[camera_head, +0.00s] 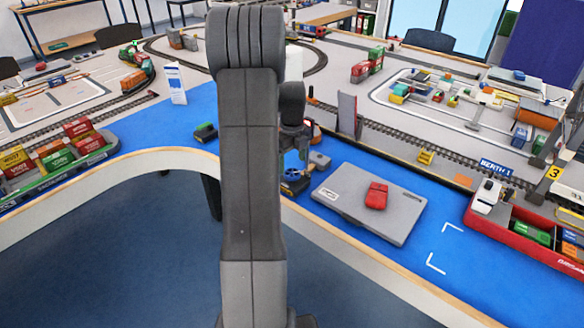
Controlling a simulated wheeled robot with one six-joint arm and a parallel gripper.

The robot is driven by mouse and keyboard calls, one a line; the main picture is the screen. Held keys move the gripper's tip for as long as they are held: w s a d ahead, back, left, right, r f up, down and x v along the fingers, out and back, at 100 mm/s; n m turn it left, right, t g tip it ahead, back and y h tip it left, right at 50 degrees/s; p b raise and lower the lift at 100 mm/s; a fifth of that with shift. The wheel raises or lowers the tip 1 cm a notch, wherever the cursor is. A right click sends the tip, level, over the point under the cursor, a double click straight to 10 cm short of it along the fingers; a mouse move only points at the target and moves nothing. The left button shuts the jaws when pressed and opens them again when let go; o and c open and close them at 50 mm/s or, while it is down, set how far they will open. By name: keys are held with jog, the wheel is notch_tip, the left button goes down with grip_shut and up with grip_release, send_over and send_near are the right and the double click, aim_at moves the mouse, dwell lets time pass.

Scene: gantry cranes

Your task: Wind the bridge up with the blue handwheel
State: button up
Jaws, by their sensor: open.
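A small blue handwheel (291,174) shows low on the blue table surface, just right of my arm and close to the table's front edge. My gripper (302,152) points down just above and behind it, partly hidden by my arm. It looks open, and I see nothing held in it. I cannot tell whether it touches the wheel. A grey upright plate (347,115) stands by the track to the right of my gripper. I cannot tell whether it is part of the bridge.
A grey case (368,203) with a red object (376,195) on it lies right of the wheel. A red ship (530,232) with containers is at the far right. Another container ship (62,162) is at the left. The blue surface by the white corner marks (437,262) is clear.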

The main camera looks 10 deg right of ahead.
aim_at(292, 172)
notch_tip(292, 172, up, 10)
dwell(0.3)
dwell(0.7)
